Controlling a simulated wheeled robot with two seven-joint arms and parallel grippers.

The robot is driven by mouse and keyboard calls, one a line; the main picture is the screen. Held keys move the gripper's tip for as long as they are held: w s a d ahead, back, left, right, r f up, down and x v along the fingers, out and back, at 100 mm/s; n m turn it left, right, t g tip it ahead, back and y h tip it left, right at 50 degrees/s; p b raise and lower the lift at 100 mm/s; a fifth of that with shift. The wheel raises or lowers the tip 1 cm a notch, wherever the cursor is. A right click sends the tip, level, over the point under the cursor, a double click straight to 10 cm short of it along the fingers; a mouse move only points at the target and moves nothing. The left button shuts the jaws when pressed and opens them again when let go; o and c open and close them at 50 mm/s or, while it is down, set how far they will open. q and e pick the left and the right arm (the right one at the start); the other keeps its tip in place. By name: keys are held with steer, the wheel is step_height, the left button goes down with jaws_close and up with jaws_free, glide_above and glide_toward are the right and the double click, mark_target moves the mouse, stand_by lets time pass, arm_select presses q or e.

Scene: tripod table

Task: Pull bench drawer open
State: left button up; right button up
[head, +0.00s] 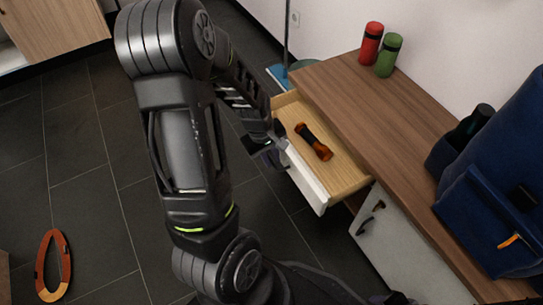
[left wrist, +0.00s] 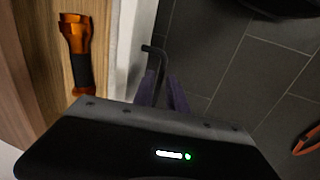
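The bench drawer (head: 345,180) is open and sticks out from the wooden bench. It has a white front (head: 305,182) and a light wood inside. In the left wrist view, the dark drawer handle (left wrist: 152,48) runs down between the purple fingers of my left gripper (left wrist: 162,88). The fingers are close together around it and look shut on it. In the head view, my left gripper (head: 268,148) is at the outer side of the drawer front, partly hidden by my arm. My right gripper is not in view.
An orange and black flashlight (head: 314,142) lies in the drawer. Red (head: 371,43) and green (head: 388,55) bottles and a blue backpack (head: 500,190) stand on the bench (head: 385,110). A cabinet door (head: 400,240) is below. An orange-brown ring-shaped thing (head: 66,262) lies on the dark tiled floor.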

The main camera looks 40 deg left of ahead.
arm_select(q)
step_height(320, 180, up, 8)
steer(key=s+p, duration=0.1)
steer(key=p, duration=0.3)
steer(key=shift+s+a+f, duration=0.2)
steer(key=shift+s, duration=0.05)
stand_by(0.6)
